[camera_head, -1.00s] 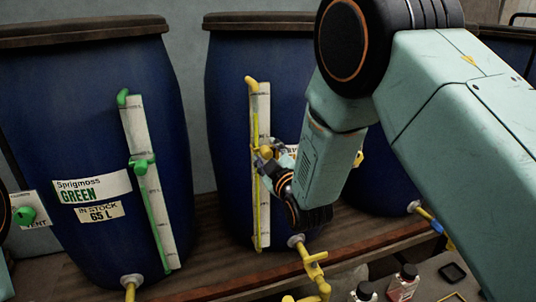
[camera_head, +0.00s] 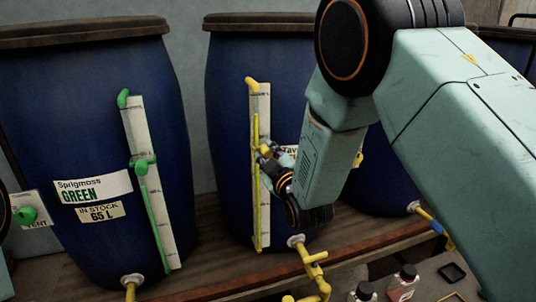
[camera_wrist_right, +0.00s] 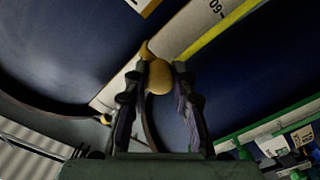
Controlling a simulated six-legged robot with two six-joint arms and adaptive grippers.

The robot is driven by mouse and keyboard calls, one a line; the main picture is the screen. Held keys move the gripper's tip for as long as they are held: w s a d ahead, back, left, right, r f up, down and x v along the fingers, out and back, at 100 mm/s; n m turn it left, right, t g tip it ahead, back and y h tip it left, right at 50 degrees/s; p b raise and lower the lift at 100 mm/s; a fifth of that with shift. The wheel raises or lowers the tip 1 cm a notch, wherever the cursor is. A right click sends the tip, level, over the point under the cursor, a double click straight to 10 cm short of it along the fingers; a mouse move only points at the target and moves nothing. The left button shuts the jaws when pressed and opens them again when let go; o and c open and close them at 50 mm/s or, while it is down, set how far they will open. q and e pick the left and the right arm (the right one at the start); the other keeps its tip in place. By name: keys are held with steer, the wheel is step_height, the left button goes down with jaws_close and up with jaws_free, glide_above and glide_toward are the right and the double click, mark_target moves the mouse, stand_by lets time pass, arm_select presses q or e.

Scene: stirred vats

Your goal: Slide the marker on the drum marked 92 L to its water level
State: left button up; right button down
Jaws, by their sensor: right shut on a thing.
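The middle blue drum (camera_head: 228,120) has a white scale strip (camera_head: 264,100) with a yellow column (camera_head: 256,200) along it. The column's top shows a little above the marker. My right gripper (camera_head: 268,158) is at this strip, shut on the yellow marker (camera_head: 265,150). In the right wrist view the marker's rounded knob (camera_wrist_right: 160,77) sits between the fingertips, beside the strip (camera_wrist_right: 190,35). The drum's label (camera_head: 291,151) is mostly hidden by my right arm, so I cannot read its litres. My left gripper is not in view.
The left drum (camera_head: 80,120) reads Sprigmoss GREEN, 65 L, with a green marker (camera_head: 142,166). A third drum (camera_head: 385,185) is partly behind my right arm. Yellow taps (camera_head: 313,265) stick out low in front. Small bottles (camera_head: 403,283) stand at the lower right.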

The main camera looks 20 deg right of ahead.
step_height(320, 180, up, 9)
steer(key=p, duration=0.4)
steer(key=shift+r, duration=0.1)
steer(key=c, duration=1.3)
jaws_free()
steer(key=shift+w, duration=0.1)
steer(key=shift+o, duration=1)
steer(key=shift+w+f, duration=0.15)
steer(key=shift+f, duration=0.1)
steer(key=s, duration=1.2)
steer(key=shift+d, duration=0.15)
steer(key=shift+s, duration=0.15)
